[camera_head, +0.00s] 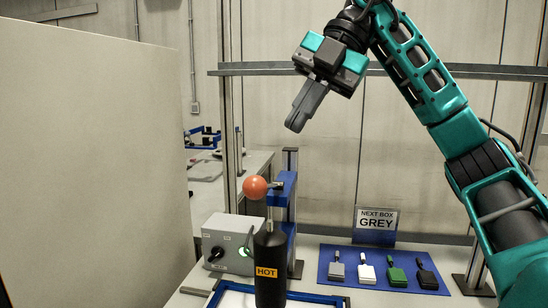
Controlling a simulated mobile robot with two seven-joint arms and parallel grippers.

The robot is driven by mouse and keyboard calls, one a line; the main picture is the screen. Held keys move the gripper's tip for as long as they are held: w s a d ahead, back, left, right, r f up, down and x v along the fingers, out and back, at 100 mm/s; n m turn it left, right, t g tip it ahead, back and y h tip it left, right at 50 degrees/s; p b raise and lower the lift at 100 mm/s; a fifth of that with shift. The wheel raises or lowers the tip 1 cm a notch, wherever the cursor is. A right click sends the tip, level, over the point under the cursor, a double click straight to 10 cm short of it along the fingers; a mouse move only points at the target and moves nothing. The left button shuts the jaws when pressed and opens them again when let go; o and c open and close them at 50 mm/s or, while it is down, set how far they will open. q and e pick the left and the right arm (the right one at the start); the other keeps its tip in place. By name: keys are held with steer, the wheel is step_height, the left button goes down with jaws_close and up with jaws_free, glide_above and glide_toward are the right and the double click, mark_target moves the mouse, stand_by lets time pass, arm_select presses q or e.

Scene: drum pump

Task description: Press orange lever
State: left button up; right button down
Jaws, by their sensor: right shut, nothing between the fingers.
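The orange lever knob (255,187) is a round ball at the left of a blue pump stand (285,195), above the bench. My right gripper (295,124) is shut with nothing between its fingers. In the picture it is above and to the right of the orange knob, apart from it, with the fingers pointing down and to the left. A black drum-like bottle (270,280) with an orange "HOT" label stands in front of the blue stand and hides its lower part. My left gripper is not in view.
A grey control box (230,243) with a black knob and a lit green button stands left of the bottle. A blue mat (345,280) with several coloured tags lies at right, before a "NEXT BOX GREY" sign (376,224). A large pale panel (90,170) fills the left.

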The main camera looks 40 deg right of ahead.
steer(key=b+x, duration=0.1)
steer(key=x, duration=0.6)
steer(key=shift+a+f, duration=0.15)
steer(key=shift+f, duration=0.1)
steer(key=shift+f, duration=0.1)
step_height(320, 180, down, 12)
steer(key=s+a+b, duration=0.2)
steer(key=b, duration=0.2)
steer(key=shift+s+a+f+b, duration=0.15)
steer(key=shift+a+b, duration=0.05)
steer(key=shift+b, duration=0.2)
stand_by(0.5)
